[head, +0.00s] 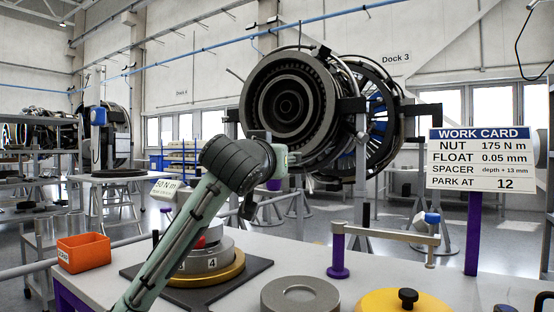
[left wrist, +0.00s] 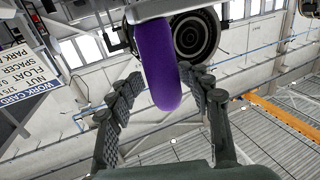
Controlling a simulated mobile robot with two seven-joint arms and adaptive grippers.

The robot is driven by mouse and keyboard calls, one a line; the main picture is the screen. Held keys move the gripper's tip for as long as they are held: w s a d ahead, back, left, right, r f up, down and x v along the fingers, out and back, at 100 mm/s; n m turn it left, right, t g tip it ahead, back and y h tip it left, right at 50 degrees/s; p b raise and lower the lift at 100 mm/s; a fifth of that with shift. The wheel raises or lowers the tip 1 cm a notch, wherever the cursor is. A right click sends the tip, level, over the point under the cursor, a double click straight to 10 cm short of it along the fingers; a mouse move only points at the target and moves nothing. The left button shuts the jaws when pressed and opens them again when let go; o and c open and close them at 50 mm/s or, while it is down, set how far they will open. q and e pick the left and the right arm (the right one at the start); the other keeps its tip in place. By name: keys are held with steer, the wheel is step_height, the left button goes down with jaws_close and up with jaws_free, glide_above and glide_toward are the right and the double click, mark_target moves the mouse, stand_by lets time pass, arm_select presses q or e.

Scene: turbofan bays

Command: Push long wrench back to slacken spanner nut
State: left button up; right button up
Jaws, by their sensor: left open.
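My left arm crosses the fixture in the head view, and its gripper (head: 250,200) is mostly hidden behind the wrist. In the left wrist view the left gripper (left wrist: 162,82) is open, with a thick purple rounded handle (left wrist: 162,65) between or just beyond its fingers; I cannot tell whether they touch. A bit of purple (head: 273,185) shows beside the wrist in the head view, probably the long wrench's handle. Grey stepped rings (head: 212,258) on a gold base ring (head: 228,274) stand behind my forearm. The spanner nut cannot be made out. My right gripper is not in view.
An orange bin (head: 83,253) sits at the bench's left. A grey round disc (head: 300,296) and yellow lid with black knob (head: 400,301) lie in front. The work card (head: 480,160) stands right. Engine (head: 290,100) behind.

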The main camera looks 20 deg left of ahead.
arm_select(q)
steer(key=s+d, duration=0.2)
steer(key=s, duration=0.9)
steer(key=shift+s+d, duration=0.2)
steer(key=shift+s, duration=0.2)
